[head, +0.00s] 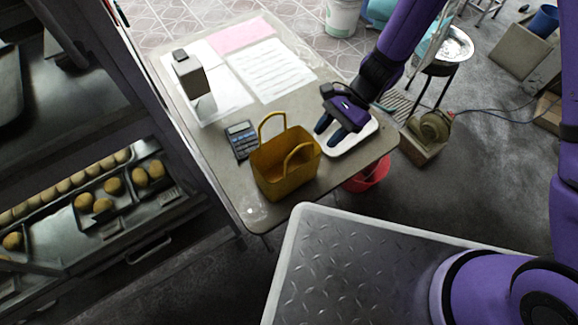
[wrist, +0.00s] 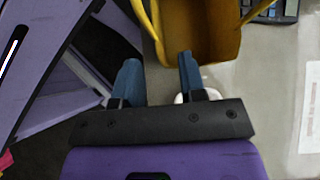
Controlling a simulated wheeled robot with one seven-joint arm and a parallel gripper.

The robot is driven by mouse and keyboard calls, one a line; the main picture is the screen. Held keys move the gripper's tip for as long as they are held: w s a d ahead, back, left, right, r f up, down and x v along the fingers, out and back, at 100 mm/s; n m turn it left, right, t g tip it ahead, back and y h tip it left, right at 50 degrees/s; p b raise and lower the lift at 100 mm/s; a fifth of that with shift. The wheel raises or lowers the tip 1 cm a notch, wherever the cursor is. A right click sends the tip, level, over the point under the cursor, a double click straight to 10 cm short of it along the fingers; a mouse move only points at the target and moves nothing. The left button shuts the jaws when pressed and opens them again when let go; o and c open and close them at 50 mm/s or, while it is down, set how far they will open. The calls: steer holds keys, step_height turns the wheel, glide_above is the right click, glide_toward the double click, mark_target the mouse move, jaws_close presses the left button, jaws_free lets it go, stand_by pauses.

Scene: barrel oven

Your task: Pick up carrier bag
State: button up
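The yellow carrier bag (head: 284,170) stands upright on the table, with its two loop handles raised. My gripper (head: 331,136) is just right of the bag in the head view, above a white tray (head: 365,136). In the wrist view, the bag (wrist: 200,30) is at the top, beyond the fingertips. My gripper (wrist: 158,72) has its two blue fingers apart with nothing visible between them. Whether a finger touches the bag cannot be told.
A calculator (head: 241,140) lies left of the bag on the table (head: 222,168). Papers (head: 270,70) and a dispenser-like box (head: 190,75) are farther back. A red bucket (head: 369,174) is below the table's right edge. Bread trays (head: 120,200) are at left.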

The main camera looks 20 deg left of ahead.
mark_target(312, 159)
steer(key=shift+d+x, duration=0.15)
steer(key=shift+x, duration=1.75)
steer(key=shift+d+x, duration=0.15)
steer(key=shift+x, duration=1.75)
steer(key=shift+s, duration=0.15)
jaws_close()
